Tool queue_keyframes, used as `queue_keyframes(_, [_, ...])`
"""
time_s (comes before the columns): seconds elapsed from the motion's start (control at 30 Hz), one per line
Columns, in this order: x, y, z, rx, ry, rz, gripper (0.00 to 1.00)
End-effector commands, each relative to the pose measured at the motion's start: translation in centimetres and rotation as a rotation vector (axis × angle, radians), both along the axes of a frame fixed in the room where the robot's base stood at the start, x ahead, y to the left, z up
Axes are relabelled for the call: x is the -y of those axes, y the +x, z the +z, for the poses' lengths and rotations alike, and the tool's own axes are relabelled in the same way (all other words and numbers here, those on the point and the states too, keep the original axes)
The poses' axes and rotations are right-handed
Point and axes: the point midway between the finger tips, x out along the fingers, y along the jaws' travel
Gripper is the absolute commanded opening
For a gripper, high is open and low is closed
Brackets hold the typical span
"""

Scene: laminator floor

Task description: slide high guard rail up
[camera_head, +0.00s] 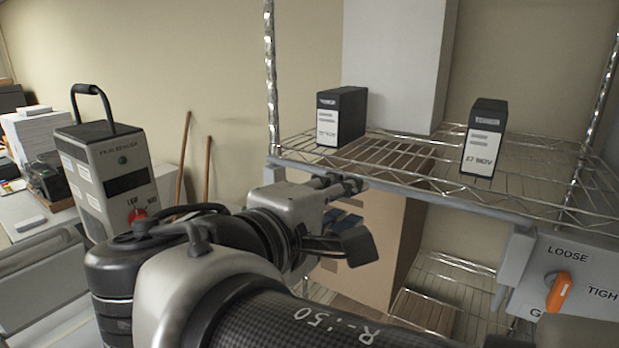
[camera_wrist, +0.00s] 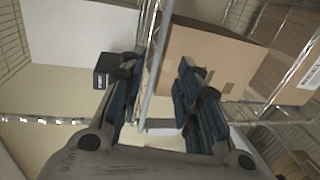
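The high guard rail (camera_head: 430,196) looks like a grey bar along the front edge of the upper wire shelf. It runs from a grey block at the left post to a bracket (camera_head: 516,256) at the right. My gripper (camera_head: 352,214) is at the left part of the rail, one finger near rail height and the other lower. In the wrist view my gripper (camera_wrist: 160,90) is open, with blue-padded fingers apart. There the rail (camera_wrist: 156,70) passes through the gap, closer to the left finger. I cannot tell whether it touches.
Two dark binders or boxes (camera_head: 343,115) (camera_head: 486,140) and a tall white box (camera_head: 395,60) stand on the upper shelf. A cardboard box (camera_head: 385,250) is below it. A panel with an orange knob (camera_head: 560,290) is at right, a pouch-sealer-like machine (camera_head: 105,180) at left.

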Motion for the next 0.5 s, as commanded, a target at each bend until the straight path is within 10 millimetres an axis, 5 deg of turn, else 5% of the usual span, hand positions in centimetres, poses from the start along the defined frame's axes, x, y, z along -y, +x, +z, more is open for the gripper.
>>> queue_keyframes(0.5, [6.5, 8.6, -2.1, -0.003, -0.001, -0.005, 0.31])
